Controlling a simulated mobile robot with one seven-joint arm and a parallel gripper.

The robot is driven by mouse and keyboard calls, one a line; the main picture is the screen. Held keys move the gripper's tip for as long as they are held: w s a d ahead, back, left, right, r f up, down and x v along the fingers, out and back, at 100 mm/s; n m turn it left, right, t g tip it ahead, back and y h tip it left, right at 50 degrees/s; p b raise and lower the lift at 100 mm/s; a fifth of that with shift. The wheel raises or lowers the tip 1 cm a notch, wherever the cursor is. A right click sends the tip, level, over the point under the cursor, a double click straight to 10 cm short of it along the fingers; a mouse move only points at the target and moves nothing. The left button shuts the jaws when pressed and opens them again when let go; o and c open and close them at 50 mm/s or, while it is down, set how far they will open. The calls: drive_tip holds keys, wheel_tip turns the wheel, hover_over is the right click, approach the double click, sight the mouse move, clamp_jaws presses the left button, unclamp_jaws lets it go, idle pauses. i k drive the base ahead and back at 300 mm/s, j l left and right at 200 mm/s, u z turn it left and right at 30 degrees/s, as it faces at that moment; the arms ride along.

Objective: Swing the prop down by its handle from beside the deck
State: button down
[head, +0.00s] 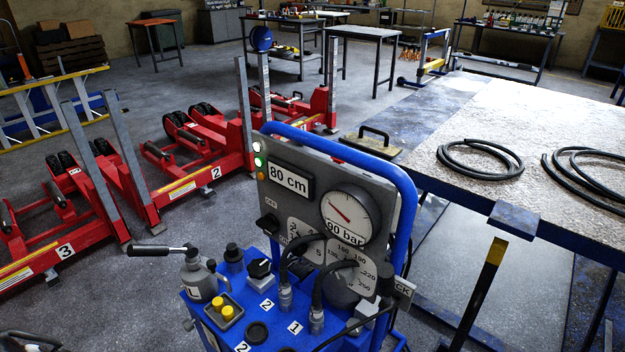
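The deck (480,118) is a large raised platform with a worn, light metal top and a blue edge, at the right of the head view. A bar with a yellow upper end and a black lower part (482,290) stands tilted beside the deck's near side, leaning right toward its top. It looks like the prop or its handle, but I cannot tell which. Its lower end runs near the bottom of the picture, and any joint is hidden. A blue bracket (514,220) sits on the deck's near edge, above the bar. My gripper is not in view.
A blue control trolley (262,310) with a gauge panel (325,205) fills the middle front, left of the bar. Coiled black hoses (480,158) and a handled plate (370,143) lie on the deck. Red wheeled jacks (190,160) stand at left.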

sight(499, 246)
drive_tip(key=j+z, duration=0.1)
drive_tip(key=z, duration=0.2)
drive_tip(key=j+z, duration=0.1)
drive_tip(key=z, duration=0.2)
drive_tip(key=l+z, duration=0.1)
drive_tip(key=z, duration=0.25)
drive_tip(key=l+z, duration=0.1)
drive_tip(key=z, duration=0.2)
